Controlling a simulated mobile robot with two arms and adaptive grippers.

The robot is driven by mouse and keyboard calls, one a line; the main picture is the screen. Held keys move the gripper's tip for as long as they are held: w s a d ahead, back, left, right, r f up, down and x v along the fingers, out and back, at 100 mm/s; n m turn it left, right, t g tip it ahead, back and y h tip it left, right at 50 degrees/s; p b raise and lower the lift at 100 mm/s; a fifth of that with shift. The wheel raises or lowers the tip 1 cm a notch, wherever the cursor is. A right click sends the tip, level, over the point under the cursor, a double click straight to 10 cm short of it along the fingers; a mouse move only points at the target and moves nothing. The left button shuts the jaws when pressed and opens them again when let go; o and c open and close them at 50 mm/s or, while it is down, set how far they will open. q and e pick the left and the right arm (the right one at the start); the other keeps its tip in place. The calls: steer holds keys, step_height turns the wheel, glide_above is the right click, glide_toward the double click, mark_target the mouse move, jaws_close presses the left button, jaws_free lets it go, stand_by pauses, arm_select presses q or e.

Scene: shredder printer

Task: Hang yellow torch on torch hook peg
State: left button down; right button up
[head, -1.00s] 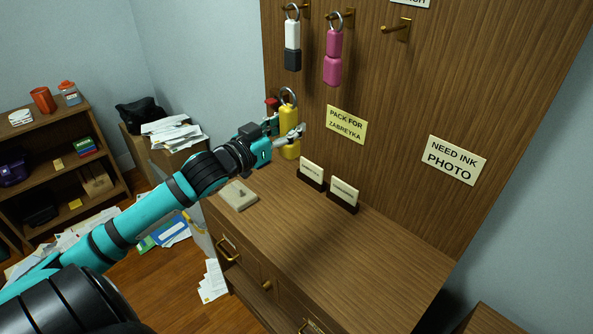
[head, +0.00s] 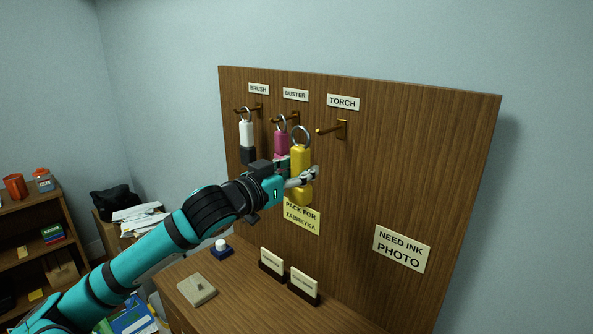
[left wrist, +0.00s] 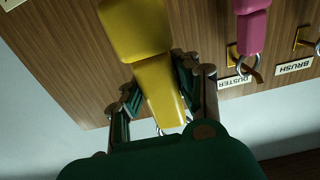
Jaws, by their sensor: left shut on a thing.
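The yellow torch (head: 301,162) is upright with a metal ring at its top. My left gripper (head: 296,178) is shut around its body and holds it in front of the board. The torch also fills the middle of the left wrist view (left wrist: 160,85), between the fingers (left wrist: 162,95). The torch hook peg (head: 331,129) is an empty brass peg under the TORCH label (head: 343,102). It is right of the torch's ring and slightly higher, and the ring appears apart from it. My right gripper is not in view.
A white-and-black brush (head: 247,142) and a pink duster (head: 282,144) hang on pegs to the left, the duster close behind the torch. Two card holders (head: 272,264) stand on the cabinet below.

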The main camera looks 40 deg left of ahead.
arm_select(q)
steer(key=shift+w+d+p, duration=0.1)
steer(key=shift+w+p, duration=0.5)
steer(key=shift+w, duration=0.7)
steer(key=w, duration=0.2)
steer(key=w+p, duration=0.1)
steer(key=w+f+p, duration=0.1)
steer(key=w, duration=0.1)
steer(key=shift+w+d, duration=0.3)
steer(key=shift+w, duration=0.05)
steer(key=shift+w+f, duration=0.2)
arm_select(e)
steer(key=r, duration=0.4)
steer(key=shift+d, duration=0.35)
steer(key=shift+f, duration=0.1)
arm_select(q)
steer(key=c, duration=0.9)
jaws_free()
